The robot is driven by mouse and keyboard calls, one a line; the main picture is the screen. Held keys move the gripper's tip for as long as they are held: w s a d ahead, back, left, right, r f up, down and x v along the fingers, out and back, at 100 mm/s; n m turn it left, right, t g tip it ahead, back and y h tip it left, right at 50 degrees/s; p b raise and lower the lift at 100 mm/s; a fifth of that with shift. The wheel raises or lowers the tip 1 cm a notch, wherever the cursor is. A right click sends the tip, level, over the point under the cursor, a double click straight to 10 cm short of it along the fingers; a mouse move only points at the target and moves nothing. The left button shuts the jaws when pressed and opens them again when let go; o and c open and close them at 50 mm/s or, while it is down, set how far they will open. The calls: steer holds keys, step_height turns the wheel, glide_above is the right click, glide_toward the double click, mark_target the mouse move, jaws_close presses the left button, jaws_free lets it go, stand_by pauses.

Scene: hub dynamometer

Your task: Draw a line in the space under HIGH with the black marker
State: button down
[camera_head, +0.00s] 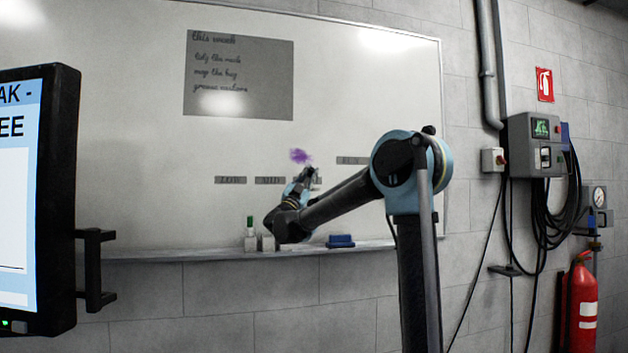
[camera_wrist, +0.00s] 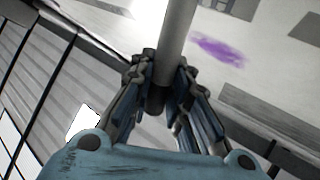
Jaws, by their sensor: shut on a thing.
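My gripper (camera_head: 308,175) is raised in front of the whiteboard (camera_head: 140,170). In the wrist view my gripper (camera_wrist: 160,78) is shut on a marker (camera_wrist: 176,35) with a pale grey barrel; a dark end shows between the fingers. Its tip is out of view, so I cannot tell if it touches the board. Small grey labels sit on the board: one at the left (camera_head: 230,180), one beside it (camera_head: 269,180), one partly behind my gripper, and one higher right (camera_head: 352,160). Their words are too small to read surely, so I cannot pick out HIGH.
A purple smudge (camera_head: 300,156) is on the board by my gripper. A grey panel (camera_head: 238,75) with handwriting is above. On the ledge (camera_head: 200,253) stand a green-topped marker (camera_head: 250,226) in a pale holder and a blue eraser (camera_head: 340,241). A screen (camera_head: 50,200) blocks the left.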

steer(key=shift+a, duration=0.1)
steer(key=shift+s+a, duration=0.25)
steer(key=shift+a, duration=0.35)
steer(key=shift+a, duration=0.1)
steer(key=shift+s+a, duration=0.15)
steer(key=shift+a, duration=0.4)
stand_by(0.4)
steer(key=shift+s+a, duration=0.2)
steer(key=shift+a, duration=0.45)
steer(key=shift+s, duration=0.1)
steer(key=s+d, duration=0.2)
steer(key=s, duration=0.6)
steer(key=shift+s+d, duration=0.25)
